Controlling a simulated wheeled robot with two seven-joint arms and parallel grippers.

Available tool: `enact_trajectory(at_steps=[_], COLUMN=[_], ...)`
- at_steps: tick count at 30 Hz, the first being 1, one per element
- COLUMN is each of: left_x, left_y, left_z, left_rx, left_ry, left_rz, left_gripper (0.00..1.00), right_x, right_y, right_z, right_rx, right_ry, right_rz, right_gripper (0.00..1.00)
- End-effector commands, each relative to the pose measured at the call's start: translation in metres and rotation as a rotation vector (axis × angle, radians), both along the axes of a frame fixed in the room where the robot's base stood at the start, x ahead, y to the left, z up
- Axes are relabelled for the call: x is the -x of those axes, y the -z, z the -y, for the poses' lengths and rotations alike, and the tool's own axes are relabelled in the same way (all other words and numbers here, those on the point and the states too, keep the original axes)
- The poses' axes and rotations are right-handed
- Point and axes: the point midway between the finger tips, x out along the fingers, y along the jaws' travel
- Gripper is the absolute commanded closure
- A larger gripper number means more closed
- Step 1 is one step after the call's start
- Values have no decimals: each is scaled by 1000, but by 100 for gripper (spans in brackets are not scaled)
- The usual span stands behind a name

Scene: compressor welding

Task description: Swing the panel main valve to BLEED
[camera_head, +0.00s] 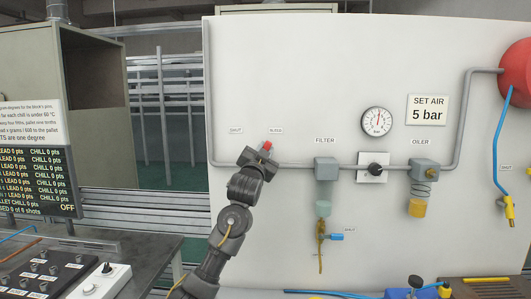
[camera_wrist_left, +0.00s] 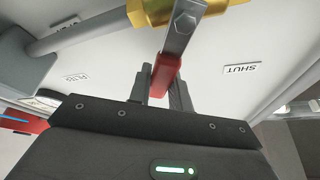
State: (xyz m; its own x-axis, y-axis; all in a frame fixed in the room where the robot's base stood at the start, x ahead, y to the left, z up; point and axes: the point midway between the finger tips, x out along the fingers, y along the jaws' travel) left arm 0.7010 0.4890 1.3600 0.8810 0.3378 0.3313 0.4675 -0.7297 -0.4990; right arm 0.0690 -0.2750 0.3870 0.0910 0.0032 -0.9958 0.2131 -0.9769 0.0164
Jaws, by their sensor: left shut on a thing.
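The main valve sits on the grey pipe at the left of the white panel. Its red handle (camera_head: 267,146) shows just under the right-hand small label (camera_head: 275,130); the SHUT label (camera_head: 236,130) is to the left. My left gripper (camera_head: 262,156) is shut on this handle and hides most of the valve in the head view. In the left wrist view, the gripper's fingers (camera_wrist_left: 164,84) stand on both sides of the red grip (camera_wrist_left: 165,72). A grey metal lever (camera_wrist_left: 185,28) runs from it to the brass valve body (camera_wrist_left: 205,12). My right gripper is not in view.
Along the pipe to the right are the filter (camera_head: 326,170), a regulator knob (camera_head: 375,170) under a gauge (camera_head: 376,122), and the oiler (camera_head: 424,172). A red tank (camera_head: 517,72) is at the far right. A bench (camera_head: 140,250) stands at the lower left.

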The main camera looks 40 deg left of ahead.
Motion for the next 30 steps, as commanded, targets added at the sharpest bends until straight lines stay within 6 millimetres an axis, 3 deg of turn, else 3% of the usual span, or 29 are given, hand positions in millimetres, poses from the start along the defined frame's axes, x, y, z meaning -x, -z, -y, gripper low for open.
enact_trajectory(at_steps=[7,8,12,23,30], left_x=[0,0,0,4,39], left_y=[1,1,0,3,19], left_z=[0,0,0,2,16], left_rx=[0,0,0,-2,-2], left_ry=[0,0,0,0,2], left_rz=[-1,-1,-2,0,1], left_gripper=[100,78,59,58,58], right_x=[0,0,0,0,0], right_y=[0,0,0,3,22], right_z=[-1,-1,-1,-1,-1], right_rx=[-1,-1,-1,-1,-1], right_ry=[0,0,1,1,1], right_rz=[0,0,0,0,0], right_gripper=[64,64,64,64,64])
